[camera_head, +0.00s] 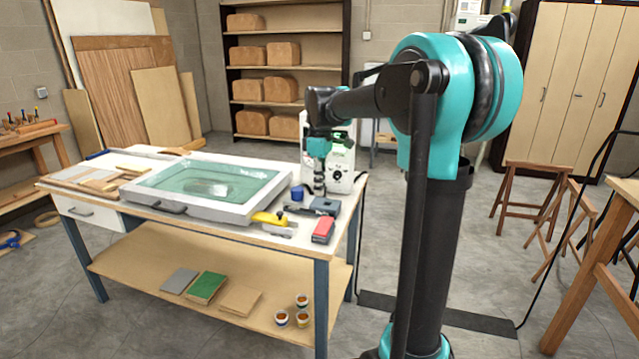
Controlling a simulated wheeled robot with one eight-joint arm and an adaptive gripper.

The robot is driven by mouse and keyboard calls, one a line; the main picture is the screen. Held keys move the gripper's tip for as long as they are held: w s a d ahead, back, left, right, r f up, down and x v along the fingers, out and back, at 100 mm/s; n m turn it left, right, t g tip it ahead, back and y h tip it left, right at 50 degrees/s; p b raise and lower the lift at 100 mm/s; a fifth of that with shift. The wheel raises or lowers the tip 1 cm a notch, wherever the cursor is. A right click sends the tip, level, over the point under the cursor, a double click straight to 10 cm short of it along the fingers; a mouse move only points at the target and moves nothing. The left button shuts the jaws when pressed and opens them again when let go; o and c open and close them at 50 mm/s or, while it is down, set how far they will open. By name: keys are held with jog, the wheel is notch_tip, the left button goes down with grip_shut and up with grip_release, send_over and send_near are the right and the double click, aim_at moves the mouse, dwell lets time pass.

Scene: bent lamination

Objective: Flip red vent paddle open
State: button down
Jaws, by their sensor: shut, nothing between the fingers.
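A small red piece (324,228) with a grey side lies near the right front corner of the workbench top (240,236). It is the only clearly red thing on the bench, but it is too small to tell whether it is the vent paddle or how it is hinged. My gripper (319,191) points down over the right end of the bench, behind the red piece and apart from it. It is shut and looks empty. A dark grey item (325,206) lies just below the fingertips; I cannot tell whether they touch it.
A white-framed press with a clear greenish top (205,183) fills the bench's middle. A yellow-handled tool (269,218) and a blue cup (297,193) are close by. A white machine (342,158) stands behind my gripper. Wood strips (100,182) lie at the left.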

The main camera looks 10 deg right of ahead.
jog(key=shift+s+r, duration=0.1)
jog(key=shift+r, duration=0.8)
jog(key=shift+f, duration=0.1)
jog(key=s+d+f+m+t, duration=0.2)
jog(key=s+f+m, duration=0.4)
jog(key=s+f, duration=0.5)
jog(key=s+d+f+m+t, duration=0.2)
jog(key=s+d+f+m, duration=0.3)
jog(key=s+f, duration=0.7)
jog(key=shift+d+f+m+t, duration=0.2)
jog(key=shift+m+t, duration=0.2)
jog(key=shift+m, duration=0.5)
